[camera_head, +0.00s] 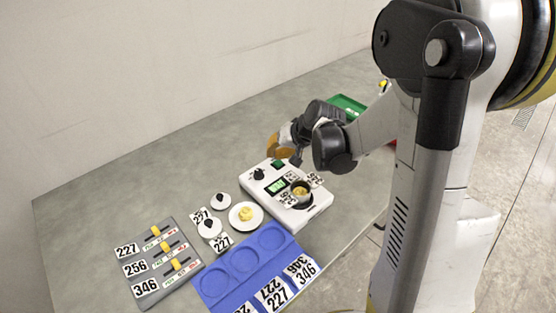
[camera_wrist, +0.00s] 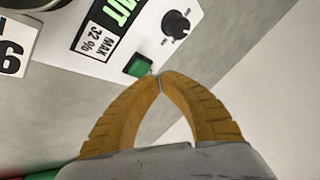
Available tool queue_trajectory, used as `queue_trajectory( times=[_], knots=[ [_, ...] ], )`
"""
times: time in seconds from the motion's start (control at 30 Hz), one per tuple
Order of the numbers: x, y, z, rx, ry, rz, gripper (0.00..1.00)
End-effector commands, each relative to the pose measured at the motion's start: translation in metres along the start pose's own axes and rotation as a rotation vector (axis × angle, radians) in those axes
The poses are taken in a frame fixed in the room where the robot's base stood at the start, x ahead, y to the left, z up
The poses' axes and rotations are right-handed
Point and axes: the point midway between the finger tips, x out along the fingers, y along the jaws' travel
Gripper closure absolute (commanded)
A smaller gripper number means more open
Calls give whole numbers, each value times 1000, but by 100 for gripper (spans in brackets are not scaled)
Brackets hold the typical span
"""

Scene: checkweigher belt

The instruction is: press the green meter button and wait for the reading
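The white meter (camera_head: 307,214) stands on the table in the head view, with a small lit green display (camera_head: 276,186) and a black knob (camera_head: 259,174). The green button (camera_head: 278,164) is at its far edge; it also shows in the wrist view (camera_wrist: 138,65). My gripper (camera_wrist: 160,75) has its two yellow-brown fingers with tips together and nothing between them. The tips appear right beside the button; I cannot tell if they touch it. The display in the wrist view (camera_wrist: 122,14) is cut off, with only letters like "IT" readable. A dark-rimmed cup (camera_head: 301,190) sits on the meter.
A blue tray (camera_head: 222,283) with round recesses and number cards lies in front of the meter. A white dish (camera_head: 246,215) with a yellow piece and two knobbed white lids (camera_head: 220,201) are left of it. A grey slider panel (camera_head: 177,284) is at front left. A green bin (camera_head: 347,103) is behind.

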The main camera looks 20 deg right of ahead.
Motion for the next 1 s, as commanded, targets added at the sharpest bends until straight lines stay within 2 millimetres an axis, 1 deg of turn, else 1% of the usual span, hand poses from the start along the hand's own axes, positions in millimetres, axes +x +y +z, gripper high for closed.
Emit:
queue_trajectory(
  times=[0.37,0.47,0.8,0.9,1.0],
  knots=[
    [-2,-1,-1,0,0,0,100],
    [-8,-4,-5,0,0,0,100],
    [-36,-19,-19,0,0,0,100],
    [-41,-22,-22,0,0,0,100],
    [-41,-22,-22,0,0,0,100]
  ],
)
